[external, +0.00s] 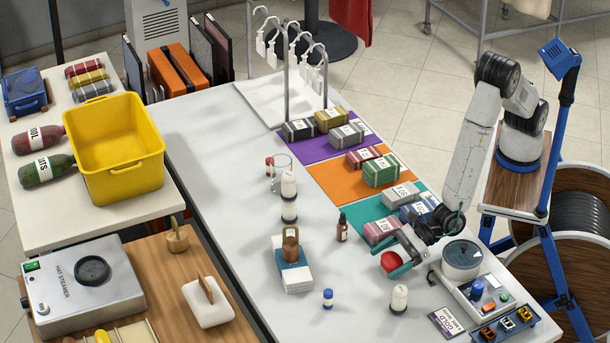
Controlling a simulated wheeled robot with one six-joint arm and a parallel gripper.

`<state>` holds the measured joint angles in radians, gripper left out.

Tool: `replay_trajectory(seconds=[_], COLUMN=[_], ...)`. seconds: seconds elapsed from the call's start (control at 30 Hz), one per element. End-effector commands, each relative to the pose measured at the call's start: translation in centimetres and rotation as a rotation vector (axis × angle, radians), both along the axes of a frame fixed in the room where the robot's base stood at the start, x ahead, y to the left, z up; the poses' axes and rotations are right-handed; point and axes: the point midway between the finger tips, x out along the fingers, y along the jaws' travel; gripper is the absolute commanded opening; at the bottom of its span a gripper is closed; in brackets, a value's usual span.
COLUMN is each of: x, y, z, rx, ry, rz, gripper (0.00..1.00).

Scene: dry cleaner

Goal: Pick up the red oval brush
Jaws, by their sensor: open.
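The red oval brush (390,262) lies on the white table, just in front of the teal mat. Only its rounded red top shows clearly. My gripper (388,259) reaches in from the right, low over the table. Its teal-tipped fingers are open, one on the far side of the brush and one on the near side. I cannot tell whether either finger touches it. The gripper's body hides part of the mat behind.
Wrapped bundles sit on the teal mat (366,208) behind my gripper. A brown bottle (342,228) stands to the left, a white bottle (398,299) in front. A control box (480,303) is at right. Clear tabletop lies left of the brush.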

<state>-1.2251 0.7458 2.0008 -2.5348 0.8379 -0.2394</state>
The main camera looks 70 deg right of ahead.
Motion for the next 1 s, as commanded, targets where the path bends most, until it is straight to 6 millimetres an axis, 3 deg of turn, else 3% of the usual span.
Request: replay_trajectory(seconds=[0.3,0.47,0.5,0.77,1.0], x=[0.4,0.4,0.4,0.4,0.4], y=[0.4,0.4,0.4,0.4,0.4], z=[-0.2,-0.2,-0.2,0.0,3.5], rx=[0.000,0.000,0.000,0.001,0.004], ry=[0.000,0.000,0.000,-0.001,-0.001], rz=[0.000,0.000,0.000,0.000,0.000], gripper=[0.84,0.39,0.37,0.37,0.37])
